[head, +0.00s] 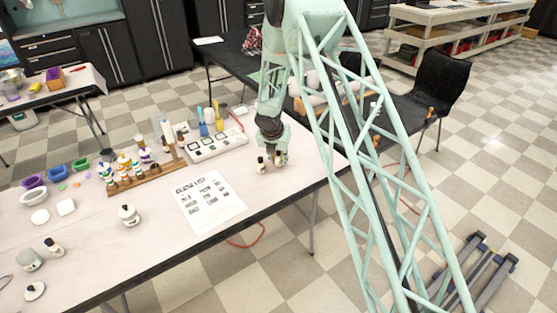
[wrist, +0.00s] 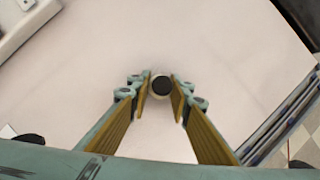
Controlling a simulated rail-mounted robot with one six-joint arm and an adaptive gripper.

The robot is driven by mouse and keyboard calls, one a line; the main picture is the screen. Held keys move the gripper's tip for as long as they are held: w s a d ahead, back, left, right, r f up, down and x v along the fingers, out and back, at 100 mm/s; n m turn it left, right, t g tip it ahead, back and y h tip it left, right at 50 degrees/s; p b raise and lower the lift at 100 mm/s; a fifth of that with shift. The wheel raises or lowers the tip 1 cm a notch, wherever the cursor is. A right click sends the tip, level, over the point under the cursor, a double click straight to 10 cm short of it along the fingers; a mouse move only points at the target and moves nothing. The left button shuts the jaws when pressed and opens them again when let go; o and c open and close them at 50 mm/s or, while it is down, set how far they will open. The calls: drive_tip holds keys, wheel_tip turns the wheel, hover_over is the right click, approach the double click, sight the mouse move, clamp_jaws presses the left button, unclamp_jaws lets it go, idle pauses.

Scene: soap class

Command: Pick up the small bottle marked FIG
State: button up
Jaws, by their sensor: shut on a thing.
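A small bottle with a round black cap (wrist: 161,87) stands between my fingertips in the wrist view, seen from above. My gripper (wrist: 160,92) is shut on it, with a yellow-lined finger on either side. In the head view, my gripper (head: 270,163) is low over the right part of the pale table, and a small pale bottle with a dark cap (head: 261,165) shows at its fingers. The bottle's label cannot be read in either view, so I cannot confirm the FIG mark. I cannot tell whether its base touches the table.
A printed sheet (head: 209,203) lies left of my gripper. A white tray with square compartments (head: 213,146) is behind it. A wooden rack (head: 148,179) holds several small bottles further left. A white jar (head: 129,215) stands nearer the front. The table's right end is clear.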

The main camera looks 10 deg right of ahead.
sight(279, 155)
drive_tip(key=shift+r, duration=0.2)
drive_tip(key=shift+r+p, duration=0.9)
drive_tip(key=shift+r, duration=0.75)
drive_tip(key=shift+s+f+b, duration=0.1)
drive_tip(key=shift+s+b, duration=0.3)
drive_tip(key=shift+s, duration=0.25)
drive_tip(key=s+b, duration=0.2)
drive_tip(key=s, duration=0.3)
drive_tip(key=s+r+b, duration=0.1)
drive_tip(key=s+b, duration=0.1)
drive_tip(key=s, duration=0.2)
drive_tip(key=s+b, duration=0.3)
drive_tip(key=s, duration=0.2)
drive_tip(key=shift+s+r, duration=0.25)
drive_tip(key=shift+s, duration=0.1)
